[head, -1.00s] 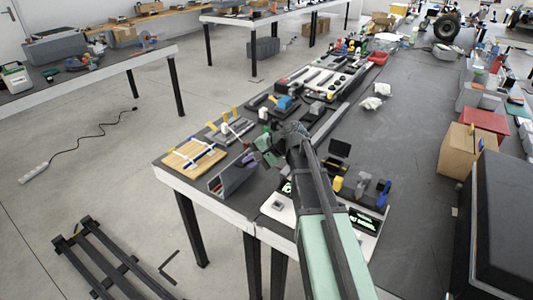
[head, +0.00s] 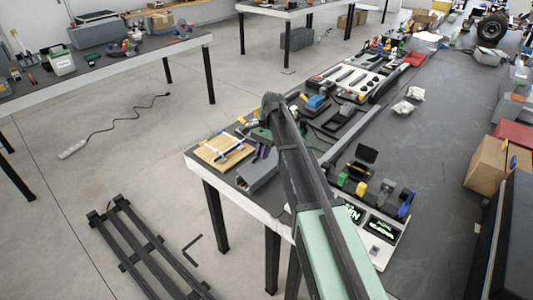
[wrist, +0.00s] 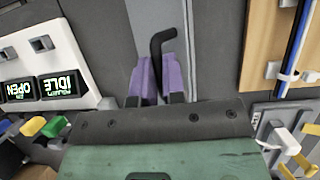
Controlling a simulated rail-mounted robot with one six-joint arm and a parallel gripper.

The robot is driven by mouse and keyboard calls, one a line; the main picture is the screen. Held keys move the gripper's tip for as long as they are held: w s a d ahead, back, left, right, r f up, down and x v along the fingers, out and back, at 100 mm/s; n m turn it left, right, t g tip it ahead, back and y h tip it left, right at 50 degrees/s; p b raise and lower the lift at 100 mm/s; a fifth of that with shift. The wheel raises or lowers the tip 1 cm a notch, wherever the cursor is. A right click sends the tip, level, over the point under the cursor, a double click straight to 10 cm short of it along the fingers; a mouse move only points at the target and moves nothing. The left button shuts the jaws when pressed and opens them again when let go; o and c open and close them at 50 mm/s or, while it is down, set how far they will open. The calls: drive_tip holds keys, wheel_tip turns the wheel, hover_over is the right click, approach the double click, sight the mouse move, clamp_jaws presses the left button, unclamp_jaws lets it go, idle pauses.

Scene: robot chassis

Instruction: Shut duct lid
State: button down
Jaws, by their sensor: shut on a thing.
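The grey duct (head: 262,177) lies at the table's near edge in the head view, partly behind my arm. Its light grey panel (wrist: 158,14) shows at the top of the wrist view; I cannot tell for sure how far the lid is open. My gripper (wrist: 158,78) has purple fingers, closed around a black bent rod (wrist: 157,50) whose hooked end points right over the grey panel. I cannot tell whether the rod is fixed to the lid. In the head view the purple fingertips (head: 262,152) show beside the duct, left of my arm.
A white panel (wrist: 60,60) with displays reading OPEN and IDLE lies left in the wrist view. A wooden board (head: 222,150) with blue and white rods lies left of the duct. Yellow, green and blue parts (head: 375,192) stand right of my arm.

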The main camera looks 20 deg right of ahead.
drive_tip(key=shift+w+a+f+g+h+b, duration=0.35)
drive_tip(key=shift+g+h, duration=0.15)
drive_tip(key=shift+g, duration=0.2)
drive_tip(key=c, duration=1.5)
unclamp_jaws()
drive_tip(key=shift+d, duration=0.1)
drive_tip(key=shift+r, duration=0.2)
drive_tip(key=p+v, duration=0.9)
drive_tip(key=v, duration=0.1)
drive_tip(key=shift+r+p, duration=0.2)
drive_tip(key=shift+p, duration=0.2)
drive_tip(key=shift+w+d, duration=0.1)
drive_tip(key=shift+w, duration=0.05)
